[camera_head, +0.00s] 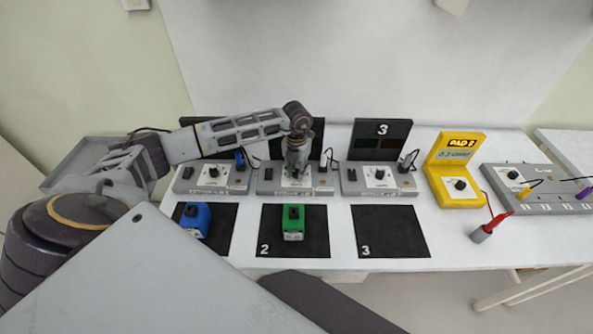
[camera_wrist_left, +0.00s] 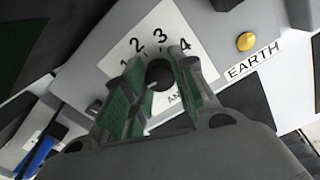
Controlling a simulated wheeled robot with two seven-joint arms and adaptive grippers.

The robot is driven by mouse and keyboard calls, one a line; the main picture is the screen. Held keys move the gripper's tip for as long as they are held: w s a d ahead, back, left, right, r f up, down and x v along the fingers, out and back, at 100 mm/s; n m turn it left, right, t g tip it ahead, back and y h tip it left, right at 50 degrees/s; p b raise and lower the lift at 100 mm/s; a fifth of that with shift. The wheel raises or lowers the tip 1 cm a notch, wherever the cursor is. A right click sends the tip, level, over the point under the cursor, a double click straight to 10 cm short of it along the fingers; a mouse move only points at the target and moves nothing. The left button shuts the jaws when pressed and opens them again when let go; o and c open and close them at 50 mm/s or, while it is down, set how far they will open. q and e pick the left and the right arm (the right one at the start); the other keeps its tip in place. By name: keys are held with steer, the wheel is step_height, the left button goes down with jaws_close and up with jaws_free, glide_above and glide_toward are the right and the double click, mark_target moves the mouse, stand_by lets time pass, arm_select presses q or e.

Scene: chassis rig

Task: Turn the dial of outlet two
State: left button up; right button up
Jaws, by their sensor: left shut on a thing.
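Outlet two is the middle grey box (camera_head: 325,187) of three in the head view, behind the mat marked 2. My left gripper (camera_head: 296,172) reaches down over its face and hides the dial there. In the left wrist view the black round dial (camera_wrist_left: 160,72) sits on a white plate (camera_wrist_left: 150,30) with numbers 1 to 4 along its far side. The two green-padded fingers of my left gripper (camera_wrist_left: 157,88) are closed on the dial from both sides. Part of the dial is hidden by the fingers. My right gripper is not in view.
Outlet boxes stand at left (camera_head: 212,188) and right (camera_head: 376,192). A blue block (camera_head: 196,217) and a green block (camera_head: 293,223) lie on black mats; mat 3 (camera_head: 390,232) is bare. A yellow pad device (camera_head: 458,185) and a red-handled probe (camera_head: 490,228) are further right.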

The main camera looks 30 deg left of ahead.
mark_target(296, 172)
arm_select(q)
steer(key=shift+w+r, duration=0.1)
steer(key=o, duration=1.1)
steer(key=shift+c, duration=0.2)
step_height(296, 172, up, 12)
stand_by(0.8)
